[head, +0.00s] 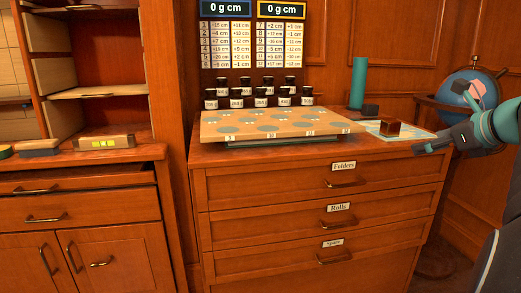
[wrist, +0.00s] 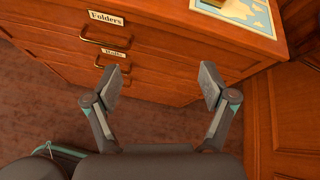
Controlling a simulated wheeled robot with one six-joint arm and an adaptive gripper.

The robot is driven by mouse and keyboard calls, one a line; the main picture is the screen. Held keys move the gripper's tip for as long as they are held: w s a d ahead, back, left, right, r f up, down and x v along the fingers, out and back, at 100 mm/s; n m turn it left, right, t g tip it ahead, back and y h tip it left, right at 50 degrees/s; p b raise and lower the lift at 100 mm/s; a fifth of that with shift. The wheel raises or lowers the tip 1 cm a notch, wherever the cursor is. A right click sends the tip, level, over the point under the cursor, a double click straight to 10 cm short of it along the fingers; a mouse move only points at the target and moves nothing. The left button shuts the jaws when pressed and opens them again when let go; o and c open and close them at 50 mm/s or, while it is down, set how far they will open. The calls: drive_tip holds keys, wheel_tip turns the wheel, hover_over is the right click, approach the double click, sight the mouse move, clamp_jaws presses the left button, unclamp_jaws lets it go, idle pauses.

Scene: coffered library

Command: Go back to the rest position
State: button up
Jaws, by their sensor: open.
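My gripper (wrist: 160,90) is open and empty in the wrist view, its two fingers spread wide. Below it are the dark floor and the front of a wooden drawer cabinet (wrist: 150,68). In the head view my gripper (head: 436,146) is at the right, just beyond the right edge of the cabinet (head: 300,190). Its fingers are small there and touch nothing that I can make out. My arm reaches in from the right edge.
A globe (head: 468,88) stands behind my arm. Shelves (head: 95,91) are at left.

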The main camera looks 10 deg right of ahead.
drive_tip(key=s+a+f+n+g+p, duration=0.1)
drive_tip(key=s+a+f+n+g, duration=0.2)
drive_tip(key=a+n, duration=0.55)
drive_tip(key=s+a+f+n+g+p, duration=0.15)
drive_tip(key=a+f+n, duration=0.35)
drive_tip(key=a, duration=0.7)
drive_tip(key=s+a+f+n+g+p, duration=0.1)
drive_tip(key=s+a+f+n, duration=0.4)
drive_tip(key=s+n, duration=0.2)
drive_tip(key=s+a+f+n+g+h+p, duration=0.1)
drive_tip(key=s+a+f+n, duration=0.3)
drive_tip(key=n, duration=0.7)
drive_tip(key=s+f, duration=0.2)
drive_tip(key=s, duration=0.2)
drive_tip(key=shift+s+a+f+h, duration=0.15)
drive_tip(key=shift+s+a+h, duration=0.1)
drive_tip(key=shift+a+h, duration=0.1)
